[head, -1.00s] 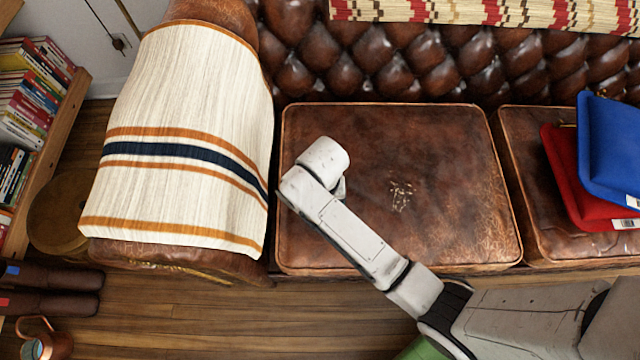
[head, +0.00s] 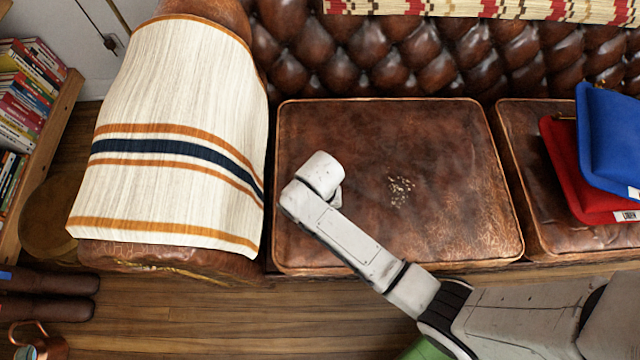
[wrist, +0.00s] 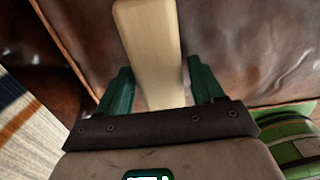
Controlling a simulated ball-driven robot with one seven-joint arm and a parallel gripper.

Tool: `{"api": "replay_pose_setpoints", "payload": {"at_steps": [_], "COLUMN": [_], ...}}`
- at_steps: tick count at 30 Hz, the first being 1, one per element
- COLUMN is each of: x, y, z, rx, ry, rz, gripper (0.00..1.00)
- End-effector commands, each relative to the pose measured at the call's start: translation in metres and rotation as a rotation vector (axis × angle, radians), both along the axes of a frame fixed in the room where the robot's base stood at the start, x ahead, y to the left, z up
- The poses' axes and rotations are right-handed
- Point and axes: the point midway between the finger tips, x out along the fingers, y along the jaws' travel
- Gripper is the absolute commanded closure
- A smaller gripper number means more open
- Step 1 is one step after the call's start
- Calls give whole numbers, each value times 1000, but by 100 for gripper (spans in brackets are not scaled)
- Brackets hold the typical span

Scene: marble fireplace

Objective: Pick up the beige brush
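The beige brush (wrist: 150,45) shows in the wrist view as a long, pale, flat piece running down from the top edge. Its lower end lies between the two green fingers of my gripper (wrist: 161,85). The fingers stand apart, one on each side, with what look like narrow gaps; contact is not clear. In the head view my arm ends above the left part of the brown leather seat cushion (head: 440,150). The brush and my fingers are hidden there.
A striped cream blanket (head: 170,120) covers the sofa arm at left. Blue (head: 612,140) and red (head: 570,165) cushions lie on the right seat. Pale specks (head: 400,190) mark the middle cushion, otherwise clear. A copper jug (head: 40,345) stands at lower left.

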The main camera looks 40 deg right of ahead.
Motion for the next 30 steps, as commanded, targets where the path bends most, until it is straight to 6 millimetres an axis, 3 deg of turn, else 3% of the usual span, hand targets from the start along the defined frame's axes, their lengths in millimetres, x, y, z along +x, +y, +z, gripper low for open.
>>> {"api": "replay_pose_setpoints", "payload": {"at_steps": [2,13,23,30], "x": [0,0,0,1], "y": [0,0,0,0], "z": [0,0,4,30], "rx": [0,0,0,0], "ry": [0,0,-1,-4], "rz": [0,0,0,0], "gripper": [41,77,78,78]}}
